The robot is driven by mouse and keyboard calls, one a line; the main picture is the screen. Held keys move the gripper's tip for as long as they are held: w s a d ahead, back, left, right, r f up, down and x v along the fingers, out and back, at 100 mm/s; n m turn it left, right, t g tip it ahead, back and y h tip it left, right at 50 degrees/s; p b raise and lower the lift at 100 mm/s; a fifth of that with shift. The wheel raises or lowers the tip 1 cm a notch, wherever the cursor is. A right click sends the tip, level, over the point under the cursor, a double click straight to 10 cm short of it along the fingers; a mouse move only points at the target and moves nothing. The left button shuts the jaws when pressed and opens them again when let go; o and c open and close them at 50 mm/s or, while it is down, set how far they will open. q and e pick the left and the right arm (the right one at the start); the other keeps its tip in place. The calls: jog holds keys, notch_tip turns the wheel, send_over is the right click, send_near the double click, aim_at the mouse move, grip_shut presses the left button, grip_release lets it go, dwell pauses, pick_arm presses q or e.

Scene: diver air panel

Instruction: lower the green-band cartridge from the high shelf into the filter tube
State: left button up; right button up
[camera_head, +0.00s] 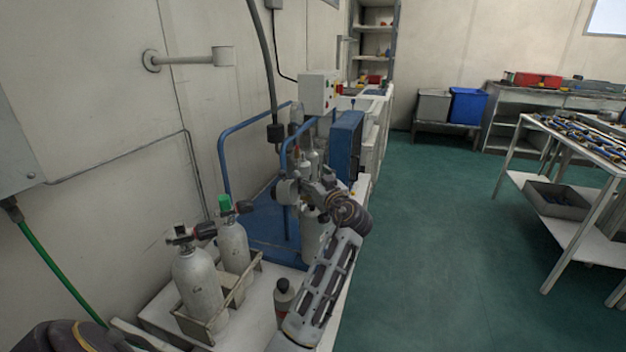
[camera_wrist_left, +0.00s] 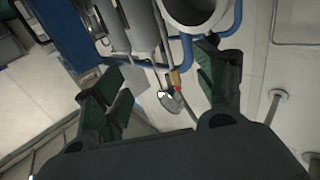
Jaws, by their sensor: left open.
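My left gripper (camera_head: 292,188) is in front of the blue-framed compressor unit in the head view, above the bench, with its arm partly covering the unit. In the left wrist view its dark green-padded fingers (camera_wrist_left: 163,88) are spread apart, with nothing held between them. A wide pale tube with a dark opening (camera_wrist_left: 193,22) shows beyond the fingers, beside grey cylinders (camera_wrist_left: 140,25); I cannot tell whether it is the filter tube. I cannot make out the green-band cartridge in either view. Tall grey shelving (camera_head: 374,28) stands at the back; I cannot tell whether it is the high shelf. My right gripper is not in view.
Two grey gas bottles, one left (camera_head: 199,285) and one with a green knob (camera_head: 233,247), stand in a rack on the bench. A blue tube frame (camera_head: 222,160) rises behind. A wall bracket (camera_head: 190,57) sticks out upper left.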

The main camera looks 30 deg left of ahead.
pick_arm(q)
jog(key=shift+r, duration=0.4)
jog(key=shift+p, duration=0.4)
jog(key=shift+w+a+r+p, duration=0.1)
jog(key=shift+r+p, duration=0.8)
jog(key=shift+r, duration=0.75)
